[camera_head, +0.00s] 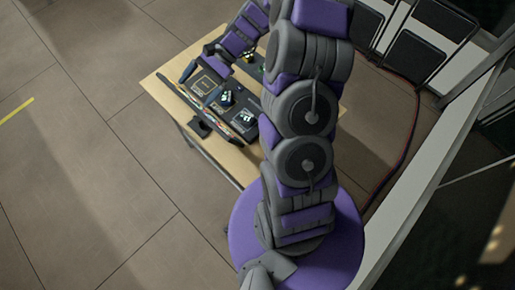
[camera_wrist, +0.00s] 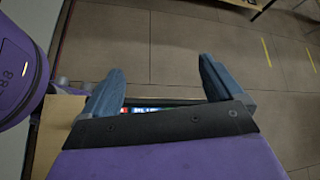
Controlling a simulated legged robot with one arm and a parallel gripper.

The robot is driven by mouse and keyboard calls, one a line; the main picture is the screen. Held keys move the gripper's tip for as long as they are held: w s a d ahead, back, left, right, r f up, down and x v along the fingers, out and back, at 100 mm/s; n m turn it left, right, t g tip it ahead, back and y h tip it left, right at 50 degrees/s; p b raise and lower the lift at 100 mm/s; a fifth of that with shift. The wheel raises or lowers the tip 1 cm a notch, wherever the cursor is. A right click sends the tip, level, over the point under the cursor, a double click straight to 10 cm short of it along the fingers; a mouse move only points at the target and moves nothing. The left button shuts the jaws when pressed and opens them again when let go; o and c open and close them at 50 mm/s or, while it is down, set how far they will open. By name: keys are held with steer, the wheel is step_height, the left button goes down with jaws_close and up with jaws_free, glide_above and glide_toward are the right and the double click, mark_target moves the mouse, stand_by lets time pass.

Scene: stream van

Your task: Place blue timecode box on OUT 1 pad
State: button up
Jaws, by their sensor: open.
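In the head view a dark panel (camera_head: 208,103) with outlined square pads lies on the wooden table. A small dark box with a pale green and white top (camera_head: 227,97) sits near its middle, and a similar one (camera_head: 246,117) sits nearer the front right. I cannot clearly make out a blue timecode box or read the OUT 1 label.
The wooden table (camera_head: 157,86) has a bare left corner. Colourful connectors (camera_wrist: 150,109) show between the fingers in the wrist view. Another small item (camera_head: 250,57) is by my arm at the panel's far side. Black chairs (camera_head: 414,57) stand at the upper right. Open tiled floor lies left.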

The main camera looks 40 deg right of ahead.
steer(key=s+a+r+n+g+h, duration=0.1)
steer(key=s+a+r+n+h, duration=0.3)
steer(key=s, duration=0.4)
steer(key=s+a+r+n+g+h, duration=0.2)
steer(key=s+r+n, duration=0.25)
steer(key=s, duration=0.35)
steer(key=s+d+r+n+h, duration=0.1)
steer(key=s+d+n+h, duration=0.1)
steer(key=s, duration=0.5)
steer(key=s+d+r+n+t+h, duration=0.1)
steer(key=s+d+n+h, duration=0.1)
steer(key=s, duration=0.5)
steer(key=shift+s+d+r+t+h, duration=0.3)
steer(key=shift+s+d+r+h, duration=0.1)
steer(key=shift+d+h, duration=0.4)
